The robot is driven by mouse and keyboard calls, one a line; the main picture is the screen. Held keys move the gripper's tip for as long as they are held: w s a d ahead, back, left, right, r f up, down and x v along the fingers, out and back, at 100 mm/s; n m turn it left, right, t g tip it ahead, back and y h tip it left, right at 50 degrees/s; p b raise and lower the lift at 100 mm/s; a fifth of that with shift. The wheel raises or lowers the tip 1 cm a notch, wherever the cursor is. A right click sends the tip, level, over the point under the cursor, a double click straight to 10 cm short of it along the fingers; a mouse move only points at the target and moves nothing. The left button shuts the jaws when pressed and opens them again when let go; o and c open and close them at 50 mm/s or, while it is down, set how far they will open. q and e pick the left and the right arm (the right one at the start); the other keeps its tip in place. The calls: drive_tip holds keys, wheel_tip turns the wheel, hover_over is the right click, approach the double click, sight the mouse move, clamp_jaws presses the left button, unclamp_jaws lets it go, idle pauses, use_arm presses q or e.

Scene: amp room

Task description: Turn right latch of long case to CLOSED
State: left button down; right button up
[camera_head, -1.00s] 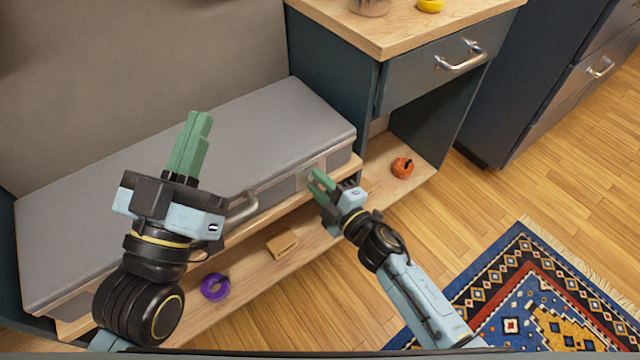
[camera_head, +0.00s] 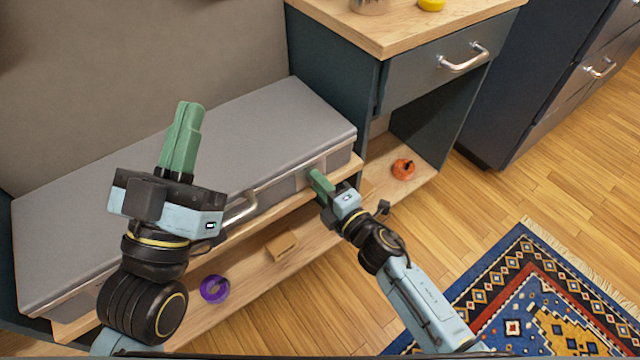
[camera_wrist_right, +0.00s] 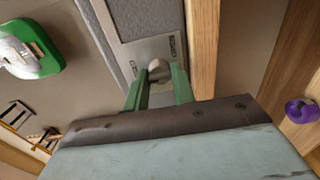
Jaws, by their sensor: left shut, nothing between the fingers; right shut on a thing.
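The long grey case (camera_head: 230,150) lies on the wooden bench top. Its right latch is a small rounded metal knob (camera_wrist_right: 158,69) on a pale plate (camera_wrist_right: 150,52) with lettering too small to read surely. My right gripper (camera_head: 318,180) is at the right end of the case's front. In the right wrist view its green fingers (camera_wrist_right: 160,84) are on either side of the knob, shut on it. In the head view the fingers hide the latch. My left gripper (camera_head: 184,128) is shut and empty, raised in front of the case's left part, fingers pointing up in the picture.
The case's handle (camera_head: 241,208) is beside my left gripper. The lower shelf holds a purple ring (camera_head: 214,288), a wooden block (camera_head: 282,245) and an orange object (camera_head: 402,169). A desk with a drawer (camera_head: 440,65) stands at the right.

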drive_tip(key=shift+d+r, duration=0.1)
drive_tip(key=o, duration=1)
drive_tip(key=shift+s, duration=0.1)
use_arm(q)
wheel_tip(320, 180, down, 11)
drive_tip(key=w+a+g+y+p, duration=0.1)
drive_tip(key=g+y+p, duration=0.2)
drive_tip(key=g, duration=0.5)
drive_tip(key=shift+w+p, duration=0.3)
drive_tip(key=shift+w, duration=0.1)
use_arm(e)
drive_tip(key=shift+v, duration=6.6)
use_arm(q)
drive_tip(key=shift+a, duration=0.1)
